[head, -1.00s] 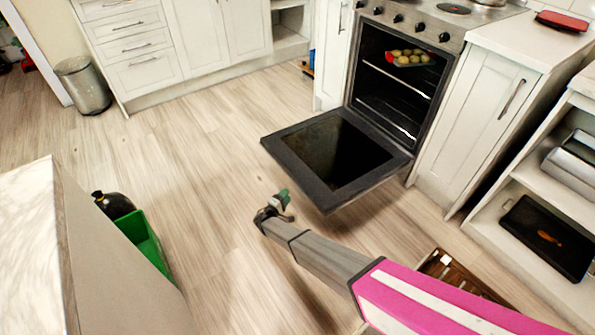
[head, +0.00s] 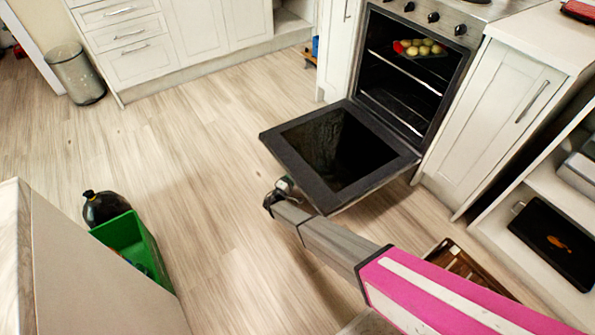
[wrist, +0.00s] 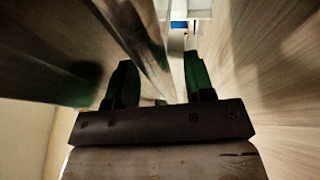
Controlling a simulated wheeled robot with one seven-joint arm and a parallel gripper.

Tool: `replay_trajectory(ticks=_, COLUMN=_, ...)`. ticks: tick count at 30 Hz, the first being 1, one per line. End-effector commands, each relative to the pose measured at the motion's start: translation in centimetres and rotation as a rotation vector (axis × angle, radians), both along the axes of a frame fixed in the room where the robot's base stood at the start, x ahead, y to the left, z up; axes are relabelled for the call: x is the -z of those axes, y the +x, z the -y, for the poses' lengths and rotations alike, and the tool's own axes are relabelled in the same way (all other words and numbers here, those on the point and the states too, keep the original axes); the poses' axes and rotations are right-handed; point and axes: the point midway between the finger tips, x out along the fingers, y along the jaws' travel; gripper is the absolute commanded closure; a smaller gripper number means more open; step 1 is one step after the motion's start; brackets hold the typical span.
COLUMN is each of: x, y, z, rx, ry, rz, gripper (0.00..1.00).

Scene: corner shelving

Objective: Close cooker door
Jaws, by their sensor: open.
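The cooker door (head: 377,185) is folded down, lying roughly level in front of the open oven cavity (head: 402,80). In the head view, my gripper (head: 284,187) is low at the door's near-left edge, and its fingertips are partly hidden there. In the wrist view, the two green fingers of my gripper (wrist: 160,80) are apart with no object clamped. A long shiny edge (wrist: 143,40), likely the door's, runs ahead between and beside them. I cannot tell whether they touch the door.
A tray of round food (head: 420,48) sits inside the oven. A white cupboard (head: 493,125) stands right of it. A wooden crate (head: 462,265) is on the floor behind my arm. A green box (head: 135,245) is at lower left. The floor left of the door is clear.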

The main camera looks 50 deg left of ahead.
Motion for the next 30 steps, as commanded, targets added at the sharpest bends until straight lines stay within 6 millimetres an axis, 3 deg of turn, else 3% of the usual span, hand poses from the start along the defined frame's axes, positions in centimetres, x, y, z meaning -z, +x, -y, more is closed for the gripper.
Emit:
replay_trajectory(ticks=10, x=-0.1, y=0.0, z=0.1, rx=-0.005, ry=0.000, rz=0.000, gripper=0.52)
replay_trajectory(ticks=11, x=-0.1, y=0.0, z=0.1, rx=-0.005, ry=0.000, rz=0.000, gripper=0.55)
replay_trajectory(ticks=15, x=-0.1, y=0.0, z=0.1, rx=-0.004, ry=-0.001, rz=0.000, gripper=1.00)
replay_trajectory(ticks=23, x=-0.6, y=0.0, z=0.1, rx=-0.005, ry=0.000, rz=-0.008, gripper=1.00)
replay_trajectory(ticks=30, x=-4.5, y=-0.2, z=0.4, rx=-0.005, ry=0.003, rz=-0.062, gripper=1.00)
